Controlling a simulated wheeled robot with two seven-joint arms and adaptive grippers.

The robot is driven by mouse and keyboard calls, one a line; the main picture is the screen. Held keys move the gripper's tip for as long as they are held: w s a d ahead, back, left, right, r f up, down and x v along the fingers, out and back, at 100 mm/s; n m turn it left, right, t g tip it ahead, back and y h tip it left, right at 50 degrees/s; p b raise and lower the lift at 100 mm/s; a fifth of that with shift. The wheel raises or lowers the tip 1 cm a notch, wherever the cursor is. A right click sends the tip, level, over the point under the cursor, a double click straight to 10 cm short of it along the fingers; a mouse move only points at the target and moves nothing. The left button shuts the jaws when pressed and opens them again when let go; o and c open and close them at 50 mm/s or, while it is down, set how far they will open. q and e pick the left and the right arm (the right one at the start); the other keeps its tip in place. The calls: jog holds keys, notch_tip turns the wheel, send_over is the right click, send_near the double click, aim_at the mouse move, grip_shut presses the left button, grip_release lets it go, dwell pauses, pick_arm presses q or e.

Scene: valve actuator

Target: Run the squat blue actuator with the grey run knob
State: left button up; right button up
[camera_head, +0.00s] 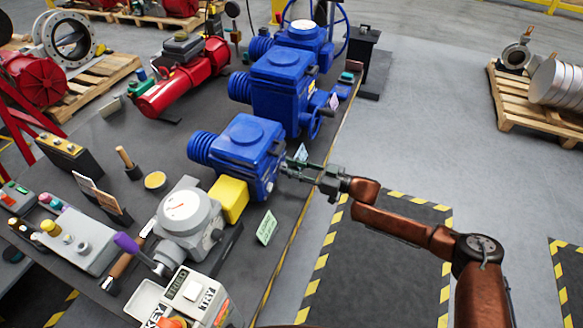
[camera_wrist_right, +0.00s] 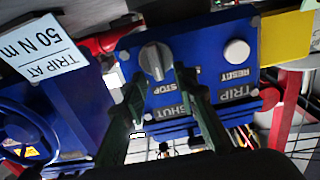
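A squat blue actuator (camera_head: 245,150) with a ribbed blue end stands nearest of the blue units on the dark bench, beside a yellow block (camera_head: 230,198). Its panel fills the middle of the right wrist view, with a grey knob (camera_wrist_right: 155,60) and upside-down labels reading STOP, SHUT, RESET and TRIP. A pale round button (camera_wrist_right: 237,52) sits right of the knob. My right gripper (camera_head: 287,170) is at the panel face. In the wrist view its fingers (camera_wrist_right: 160,85) are apart, one on each side of the knob's lower part; contact cannot be told. My left gripper is out of view.
Two more blue actuators (camera_head: 280,85) (camera_head: 305,38) stand behind. A grey gauge unit (camera_head: 187,218) with a purple-handled lever is in front. A green-lettered card (camera_head: 266,227) and a TRIP AT 50 N m card (camera_wrist_right: 45,48) stand close.

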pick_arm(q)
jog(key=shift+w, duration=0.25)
pick_arm(e)
grip_shut()
dwell(0.5)
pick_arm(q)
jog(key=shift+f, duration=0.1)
pick_arm(e)
jog(key=shift+s+a+f+n, duration=0.1)
jog(key=shift+s+n, duration=0.1)
jog(key=shift+n, duration=1.25)
jog(key=shift+s+a+f+n, duration=0.1)
jog(key=shift+s+f+n, duration=0.1)
jog(key=shift+n, duration=1.3)
jog(key=shift+s+a+f+n, duration=0.1)
jog(key=shift+s+n, duration=0.1)
jog(key=shift+n, duration=1.25)
grip_release()
jog(key=shift+r, duration=0.1)
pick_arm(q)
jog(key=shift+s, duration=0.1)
